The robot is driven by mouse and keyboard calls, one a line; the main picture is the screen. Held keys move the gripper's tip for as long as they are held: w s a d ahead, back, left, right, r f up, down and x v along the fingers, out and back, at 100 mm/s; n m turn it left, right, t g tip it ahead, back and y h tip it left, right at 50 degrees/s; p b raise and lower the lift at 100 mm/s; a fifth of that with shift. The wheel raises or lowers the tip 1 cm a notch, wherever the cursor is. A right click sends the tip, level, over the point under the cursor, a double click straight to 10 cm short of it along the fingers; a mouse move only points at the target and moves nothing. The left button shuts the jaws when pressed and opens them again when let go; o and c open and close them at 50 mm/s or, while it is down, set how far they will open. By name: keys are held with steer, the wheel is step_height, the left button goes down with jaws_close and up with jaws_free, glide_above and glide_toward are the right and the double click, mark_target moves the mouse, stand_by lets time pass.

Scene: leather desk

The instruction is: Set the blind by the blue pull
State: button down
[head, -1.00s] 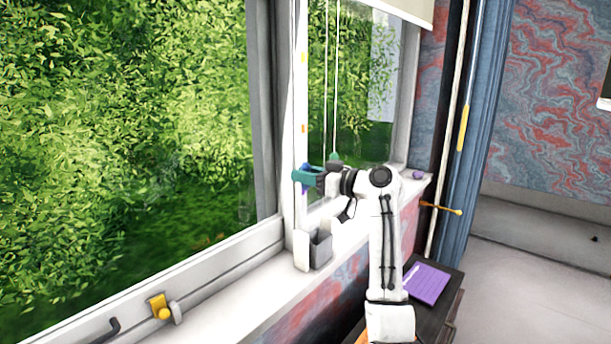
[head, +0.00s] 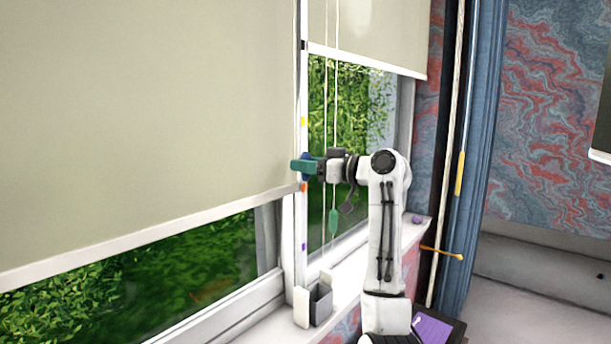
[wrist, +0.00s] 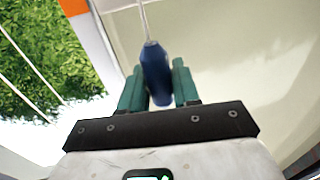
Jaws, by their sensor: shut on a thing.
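My gripper (head: 306,167), with teal fingers, is shut on the blue pull (head: 306,157) beside the window post. In the wrist view the blue pull (wrist: 155,72) hangs on its cord between the two fingers (wrist: 156,88). The cream left blind (head: 140,110) covers the upper part of the large window. The right end of its bottom bar (head: 150,232) appears about level with the orange mark (head: 304,187) on the post. A yellow mark (head: 303,121) is above that and a purple mark (head: 304,246) below. The fingers hide part of the pull.
A second blind (head: 370,30) covers the top of the right window. Its green pull (head: 333,222) hangs on cords just below my gripper. A grey-white holder (head: 314,305) stands on the sill. A blue curtain (head: 480,150) hangs at the right.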

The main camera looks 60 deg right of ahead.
steer(key=shift+r, duration=0.15)
steer(key=c, duration=1)
jaws_free()
steer(key=shift+o, duration=0.2)
steer(key=s+b, duration=0.3)
steer(key=s, duration=0.7)
steer(key=shift+s+a, duration=0.2)
steer(key=shift+s, duration=0.2)
